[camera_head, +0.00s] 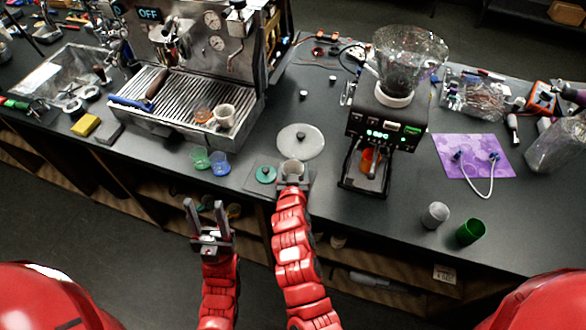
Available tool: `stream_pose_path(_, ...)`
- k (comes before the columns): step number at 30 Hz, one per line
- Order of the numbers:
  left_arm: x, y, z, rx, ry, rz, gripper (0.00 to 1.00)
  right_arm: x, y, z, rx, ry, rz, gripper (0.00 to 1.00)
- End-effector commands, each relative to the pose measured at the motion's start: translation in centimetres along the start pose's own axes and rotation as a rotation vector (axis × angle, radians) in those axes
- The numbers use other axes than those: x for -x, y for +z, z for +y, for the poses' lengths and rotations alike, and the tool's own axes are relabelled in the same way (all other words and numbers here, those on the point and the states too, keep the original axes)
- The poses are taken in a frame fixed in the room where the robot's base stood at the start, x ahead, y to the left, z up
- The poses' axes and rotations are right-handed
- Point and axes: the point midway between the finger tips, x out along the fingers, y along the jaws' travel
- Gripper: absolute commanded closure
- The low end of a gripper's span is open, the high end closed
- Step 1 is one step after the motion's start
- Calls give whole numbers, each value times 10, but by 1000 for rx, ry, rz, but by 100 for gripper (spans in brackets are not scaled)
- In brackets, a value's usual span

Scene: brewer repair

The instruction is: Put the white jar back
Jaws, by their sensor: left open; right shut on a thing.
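The small white jar (292,168) stands out at the tip of my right arm, at the front middle of the counter. My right gripper (292,178) is shut on it. The gripper's fingers hide the jar's lower part, so I cannot tell if it touches the surface below. My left gripper (206,213) is open and empty, in front of the counter's edge and left of the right arm.
The espresso machine (187,95) has a whitish cup (224,115) on its tray. The grinder (385,130) stands right.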

Motion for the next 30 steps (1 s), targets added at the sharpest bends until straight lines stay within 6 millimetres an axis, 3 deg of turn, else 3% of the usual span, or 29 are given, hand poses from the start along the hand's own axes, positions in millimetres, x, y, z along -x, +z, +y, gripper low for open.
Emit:
stream_pose_path(1, 2, 0, 0, 0, 0, 0, 50, 0, 1, 0, 0, 0, 1, 25)
stream_pose_path(5, 1, 0, 0, 0, 0, 0, 50, 0, 0, 0, 0, 0, 0, 2)
stream_pose_path(6, 1, 0, 0, 0, 0, 0, 50, 0, 0, 0, 0, 0, 0, 0)
stream_pose_path(17, 0, 0, 0, 0, 0, 0, 50, 5, -1, -1, 0, -2, 2, 0)
stream_pose_path(22, 11, 2, 0, 0, 0, 0, 50, 27, 2, 0, -1, -2, 1, 0)
stream_pose_path(30, 30, 5, 2, 0, 0, 0, 50, 78, 1, -2, 0, -6, 3, 0)
